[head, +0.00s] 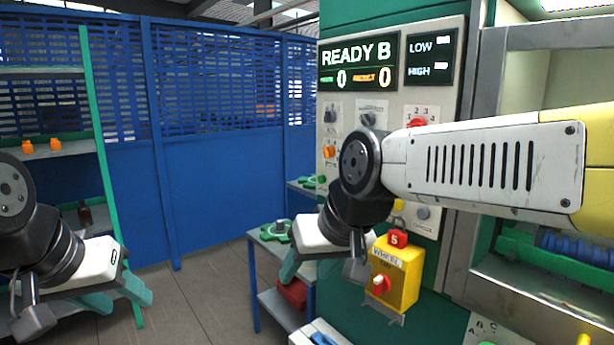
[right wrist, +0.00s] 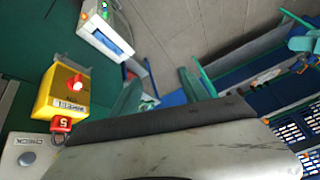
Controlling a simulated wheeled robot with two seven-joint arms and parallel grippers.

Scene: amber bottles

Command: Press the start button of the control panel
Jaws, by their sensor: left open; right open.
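The control panel (head: 340,88) stands at right in the head view; its display reads "READY B". My right arm covers part of the panel. My right gripper (head: 292,264) is open and empty, in front of the panel's lower left; its teal fingers show apart in the right wrist view (right wrist: 160,88). My left gripper (head: 118,296) is open and empty at the lower left, away from the panel.
A yellow box (head: 405,264) with a red knob and padlock sits below the panel, close to my right gripper. A small table (head: 268,262) with green parts stands behind. A shelf (head: 62,153) with orange items is at left. Blue fencing (head: 215,190) closes the back.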

